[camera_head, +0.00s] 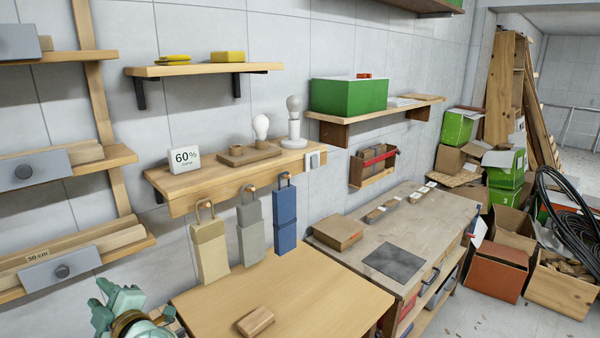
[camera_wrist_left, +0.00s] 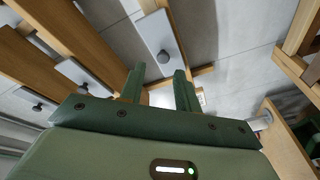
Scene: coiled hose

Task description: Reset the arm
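My left gripper (camera_head: 118,300) is at the bottom left of the head view, beside the left end of the light wooden table. In the left wrist view the two green fingers (camera_wrist_left: 160,88) stand apart with nothing between them. Beyond them are the wall and wooden racks with grey, knobbed fronts. My left forearm is mostly out of the head view. My right arm and gripper do not show.
The wooden table (camera_head: 290,284) holds a small wooden block (camera_head: 255,321). Three bags (camera_head: 284,221) hang from pegs above it. A workbench (camera_head: 410,232) stands to the right. Wall racks (camera_head: 110,158) are at left. A black coiled hose (camera_head: 566,215) and boxes crowd the far right.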

